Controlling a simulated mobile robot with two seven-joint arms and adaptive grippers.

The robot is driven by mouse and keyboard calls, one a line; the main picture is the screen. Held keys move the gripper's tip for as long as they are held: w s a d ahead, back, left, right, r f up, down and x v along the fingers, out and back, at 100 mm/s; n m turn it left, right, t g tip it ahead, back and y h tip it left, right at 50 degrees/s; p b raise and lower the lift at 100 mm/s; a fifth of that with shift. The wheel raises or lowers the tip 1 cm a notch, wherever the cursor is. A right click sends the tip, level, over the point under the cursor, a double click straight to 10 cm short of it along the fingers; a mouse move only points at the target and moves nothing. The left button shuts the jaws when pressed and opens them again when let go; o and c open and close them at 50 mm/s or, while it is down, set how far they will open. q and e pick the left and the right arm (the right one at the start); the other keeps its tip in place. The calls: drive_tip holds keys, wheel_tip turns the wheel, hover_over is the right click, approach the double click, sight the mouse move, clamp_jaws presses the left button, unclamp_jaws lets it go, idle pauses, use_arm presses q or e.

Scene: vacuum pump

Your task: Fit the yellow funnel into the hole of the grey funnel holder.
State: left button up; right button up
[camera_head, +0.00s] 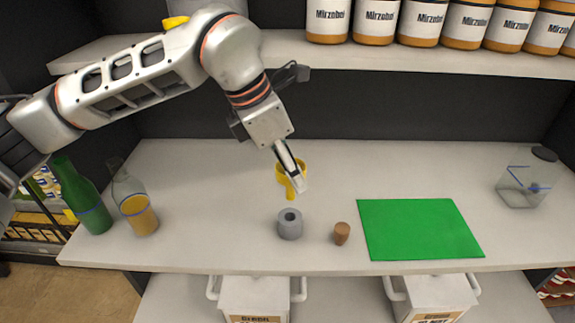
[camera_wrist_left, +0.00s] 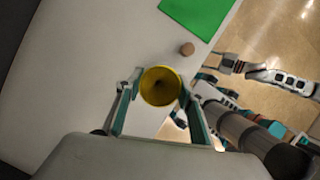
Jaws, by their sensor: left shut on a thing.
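The yellow funnel (camera_head: 283,182) is held by my left gripper (camera_head: 296,178), its narrow spout pointing down. In the left wrist view the funnel (camera_wrist_left: 160,87) sits between the two fingers, and I look into its wide mouth. The grey funnel holder (camera_head: 290,226) stands upright on the table, its round hole facing up. In the head view the spout shows just above and behind the holder, apart from it. The holder is not visible in the wrist view. My right gripper (camera_wrist_left: 230,63) shows small in the wrist view, away from the table; its finger opening is unclear.
A brown cork (camera_head: 342,233) stands right of the holder, beside a green mat (camera_head: 418,229). A green bottle (camera_head: 80,196) and a bottle with orange liquid (camera_head: 137,207) stand at left. A clear jar (camera_head: 524,183) is at far right. A shelf (camera_head: 420,57) with jars overhangs the back.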

sight(290, 198)
drive_tip(key=shift+f, duration=0.15)
use_arm(q)
drive_tip(key=shift+b, duration=0.45)
drive_tip(key=shift+f, duration=0.3)
drive_tip(key=shift+f+b, duration=0.3)
drive_tip(key=shift+b, duration=0.15)
drive_tip(key=shift+f+b, duration=1.15)
drive_tip(key=shift+f, duration=0.65)
use_arm(e)
drive_tip(key=f, duration=0.1)
drive_tip(key=a+f, duration=0.1)
drive_tip(key=f, duration=0.1)
drive_tip(key=shift+w+y, duration=0.1)
drive_tip(key=shift+y, duration=0.2)
use_arm(q)
drive_tip(key=shift+f+b, duration=0.35)
drive_tip(key=shift+b, duration=0.35)
use_arm(e)
drive_tip(key=shift+f, duration=0.7)
use_arm(q)
drive_tip(key=shift+f+b, duration=1.45)
drive_tip(key=shift+f, duration=0.85)
use_arm(e)
drive_tip(key=shift+s+f, duration=0.3)
drive_tip(key=shift+f, duration=0.65)
drive_tip(key=shift+s+f, duration=0.3)
drive_tip(key=shift+f, duration=0.65)
